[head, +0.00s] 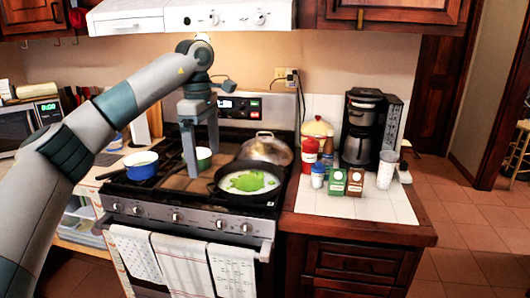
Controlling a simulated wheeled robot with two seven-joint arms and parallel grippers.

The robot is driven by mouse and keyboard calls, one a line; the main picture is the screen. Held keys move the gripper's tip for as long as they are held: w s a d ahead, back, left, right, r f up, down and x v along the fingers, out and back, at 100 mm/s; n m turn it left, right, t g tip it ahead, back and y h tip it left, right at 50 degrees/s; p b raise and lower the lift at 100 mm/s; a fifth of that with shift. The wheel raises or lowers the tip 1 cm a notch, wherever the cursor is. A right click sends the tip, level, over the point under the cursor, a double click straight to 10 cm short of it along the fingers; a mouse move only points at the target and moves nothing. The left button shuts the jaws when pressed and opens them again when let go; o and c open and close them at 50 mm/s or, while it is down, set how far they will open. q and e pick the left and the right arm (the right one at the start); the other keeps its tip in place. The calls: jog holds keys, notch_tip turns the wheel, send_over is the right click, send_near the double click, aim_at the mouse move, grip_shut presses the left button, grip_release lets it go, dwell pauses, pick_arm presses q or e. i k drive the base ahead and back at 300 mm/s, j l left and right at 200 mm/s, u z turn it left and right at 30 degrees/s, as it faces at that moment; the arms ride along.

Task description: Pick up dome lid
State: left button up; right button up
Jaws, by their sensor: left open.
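My right gripper is out of view.
A frying pan with green and white contents is at the front right burner. A coffee maker (362,130), jars and boxes crowd the right counter. The range hood (190,17) hangs above.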

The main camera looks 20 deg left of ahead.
aim_at(273, 150)
jog(key=i, duration=2)
